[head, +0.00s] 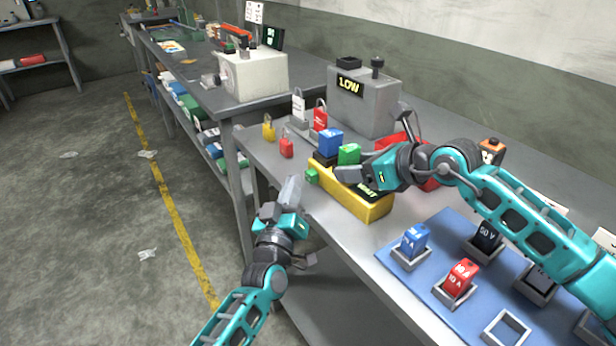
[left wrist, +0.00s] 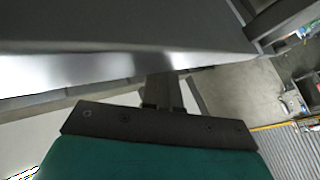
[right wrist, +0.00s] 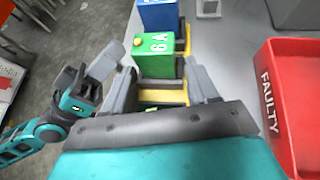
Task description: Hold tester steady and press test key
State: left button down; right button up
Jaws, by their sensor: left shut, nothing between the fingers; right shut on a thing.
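The yellow tester (head: 345,201) sits at the near edge of the bench, with a blue block (head: 329,142) and a green block (head: 348,154) on top. The green block reads "6 A" in the right wrist view (right wrist: 153,53). A small green key (head: 311,176) sticks out at the tester's left end. My right gripper (head: 348,174) is shut on the tester from above; its fingers hide part of it. My left gripper (head: 292,188) is shut and empty, off the bench edge, just left of and below the green key; it also shows in the right wrist view (right wrist: 112,57).
A grey box reading "LOW" (head: 362,104) stands behind the tester. A red "FAULTY" bin (right wrist: 290,90) is right of my right gripper. A blue mat (head: 437,268) with blocks in holders lies nearer. Padlocks (head: 268,127) stand at the left.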

pick_arm(q)
jog(key=shift+w+d, duration=0.1)
dwell(0.5)
jog(key=shift+w+d, duration=0.15)
jog(key=shift+d, duration=0.15)
